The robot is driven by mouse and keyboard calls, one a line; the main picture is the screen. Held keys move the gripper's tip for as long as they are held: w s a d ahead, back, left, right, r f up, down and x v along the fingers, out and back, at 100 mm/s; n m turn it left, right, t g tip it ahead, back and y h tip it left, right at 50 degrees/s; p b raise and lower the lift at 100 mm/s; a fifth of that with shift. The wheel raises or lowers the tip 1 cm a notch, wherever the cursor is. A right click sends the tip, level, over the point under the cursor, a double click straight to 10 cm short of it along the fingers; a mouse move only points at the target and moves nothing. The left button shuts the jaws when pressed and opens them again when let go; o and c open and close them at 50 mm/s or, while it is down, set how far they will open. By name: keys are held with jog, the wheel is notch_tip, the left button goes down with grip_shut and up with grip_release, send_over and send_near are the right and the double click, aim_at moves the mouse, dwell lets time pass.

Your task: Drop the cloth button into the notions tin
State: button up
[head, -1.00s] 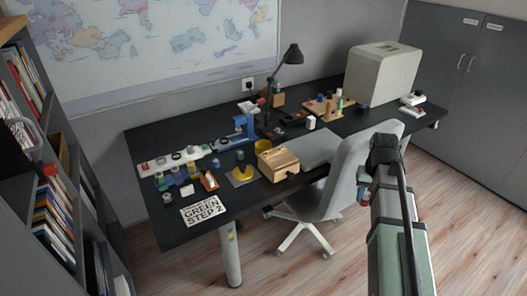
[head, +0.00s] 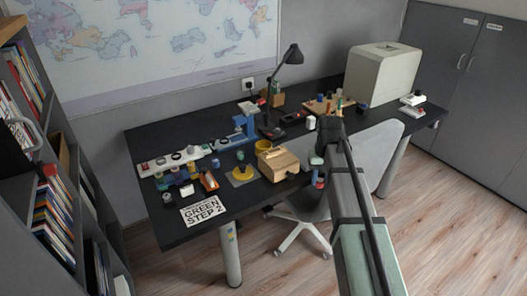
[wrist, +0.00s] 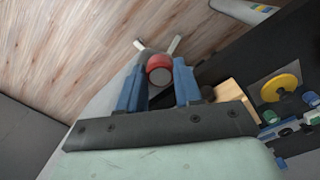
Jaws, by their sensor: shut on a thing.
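My gripper (wrist: 158,82) shows its two blue fingers shut on a small round red piece with a dark rim (wrist: 158,64), which I take to be the cloth button. In the head view my gripper (head: 317,177) hangs over the chair side of the desk's front edge, right of the wooden box. The red piece shows there only as a small spot. A yellow round container (head: 262,146) stands on the desk behind the wooden box, left of my gripper; I cannot tell whether it is the notions tin. No other clearly marked tin can be made out.
The wooden box (head: 277,163) sits near the desk's front edge. A yellow disc stands on a small mat (head: 243,181), with several small items further left. A black lamp (head: 290,62) rises behind. The grey chair (head: 297,208) is partly hidden by my arm.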

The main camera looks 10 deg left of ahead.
jog(key=w+a+r+m, duration=0.1)
jog(key=w+a+r, duration=0.1)
jog(key=w+a, duration=1)
jog(key=w+a+r+m, duration=0.1)
jog(key=w+a+r, duration=0.1)
jog(key=w+a, duration=1)
jog(key=shift+w+a+r+m, duration=0.3)
jog(key=shift+w+a, duration=0.1)
jog(key=shift+w, duration=1.4)
jog(key=shift+f, duration=3)
jog(key=o, duration=1.2)
jog(key=shift+r, duration=0.1)
